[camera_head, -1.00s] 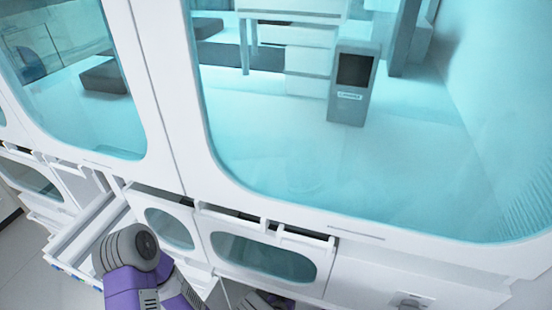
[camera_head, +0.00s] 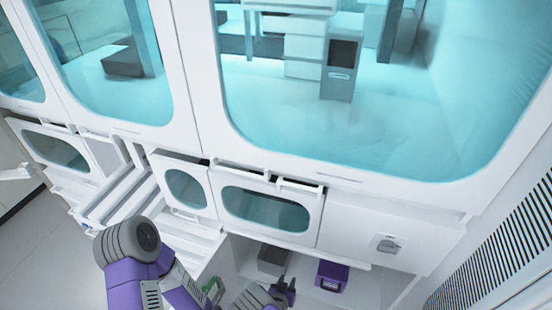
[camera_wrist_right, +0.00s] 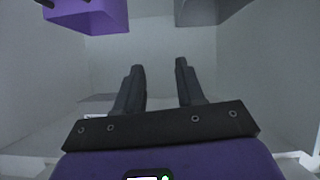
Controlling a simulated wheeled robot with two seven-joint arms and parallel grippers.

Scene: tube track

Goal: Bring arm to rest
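My right gripper (camera_head: 285,288) shows at the bottom of the head view, in front of an open lower compartment under the cabinet. In the right wrist view its two dark fingers (camera_wrist_right: 158,72) stand apart with nothing between them, so it is open and empty. A purple arm link of mine (camera_head: 140,265) fills the lower left of the head view. My left gripper is not in view.
A purple box (camera_head: 332,275) and a grey box (camera_head: 273,261) sit in the lower compartment; the purple box (camera_wrist_right: 88,18) also shows in the right wrist view. Open white drawers (camera_head: 120,195) stick out at left. Glass-fronted cabinet walls (camera_head: 203,80) stand ahead. Grey floor lies at far left.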

